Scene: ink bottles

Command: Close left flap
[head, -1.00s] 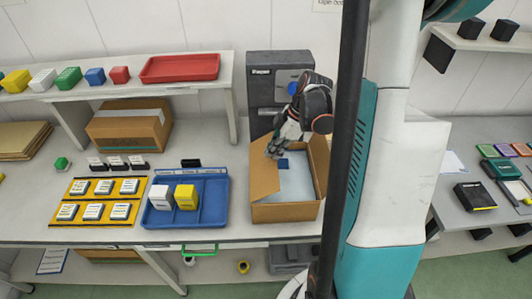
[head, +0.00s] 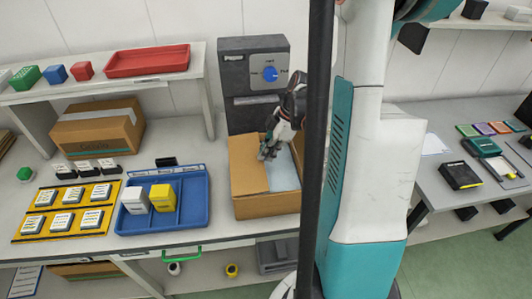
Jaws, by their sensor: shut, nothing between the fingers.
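The open cardboard box (head: 268,206) stands on the table in the head view, just left of my column. Its left flap (head: 248,164) is folded inward and lies over the left part of the opening. A pale sheet-like surface (head: 284,170) shows inside, right of the flap. My gripper (head: 264,155) is shut and empty, at the right edge of the left flap near the back of the box. I cannot tell whether it touches the flap. My column hides the right side of the box.
A blue tray (head: 194,213) with a white box (head: 135,198) and a yellow box (head: 163,197) stands left of the cardboard box. Behind it is a dark machine (head: 232,72) with a blue dial (head: 270,74). A shelf with a red tray (head: 147,61) is at the back left.

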